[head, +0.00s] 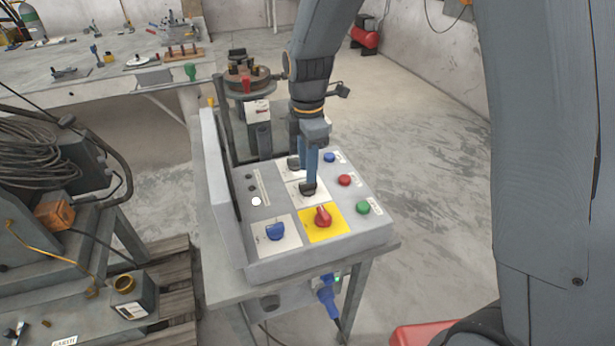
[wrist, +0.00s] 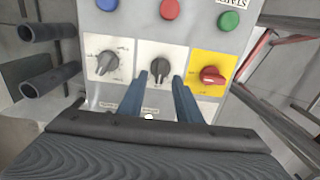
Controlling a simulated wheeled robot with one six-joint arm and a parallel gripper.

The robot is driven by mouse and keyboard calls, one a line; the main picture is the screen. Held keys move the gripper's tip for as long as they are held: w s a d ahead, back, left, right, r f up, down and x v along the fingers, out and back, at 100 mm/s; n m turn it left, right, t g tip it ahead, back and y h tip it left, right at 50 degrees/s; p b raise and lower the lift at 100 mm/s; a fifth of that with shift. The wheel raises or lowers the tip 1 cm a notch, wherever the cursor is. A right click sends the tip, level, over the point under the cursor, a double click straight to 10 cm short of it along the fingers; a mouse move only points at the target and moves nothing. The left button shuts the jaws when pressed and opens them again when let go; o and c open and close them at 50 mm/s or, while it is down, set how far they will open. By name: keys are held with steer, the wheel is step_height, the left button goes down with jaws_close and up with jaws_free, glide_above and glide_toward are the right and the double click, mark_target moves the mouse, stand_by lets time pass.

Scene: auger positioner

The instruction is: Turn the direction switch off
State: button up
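The control box (head: 363,237) stands on a small grey table. A black rotary knob (wrist: 159,67) sits on a white plate at the middle of a row; it also shows in the head view (head: 306,189). A second black knob (wrist: 104,62) is to its left in the wrist view. The labels are too small to tell which is the direction switch. My gripper (wrist: 160,78) is over the middle knob, its two blue fingers apart, one toward each side of the knob. Contact cannot be told. In the head view my gripper (head: 309,180) points down and partly hides the knobs.
A red knob (head: 323,217) on a yellow plate and a blue knob (head: 275,231) are close by. Blue (head: 330,157), red (head: 345,180) and green (head: 363,208) buttons line the right side. A raised panel (head: 215,170) edges the box's left. Open floor lies right.

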steer(key=shift+r+b, duration=0.35)
steer(key=shift+r, duration=1.5)
steer(key=s+d+f+m+t, duration=0.1)
steer(key=s+d+f+m, duration=0.1)
steer(key=s+d+m, duration=1.3)
steer(key=m, duration=0.6)
steer(key=shift+d, duration=0.15)
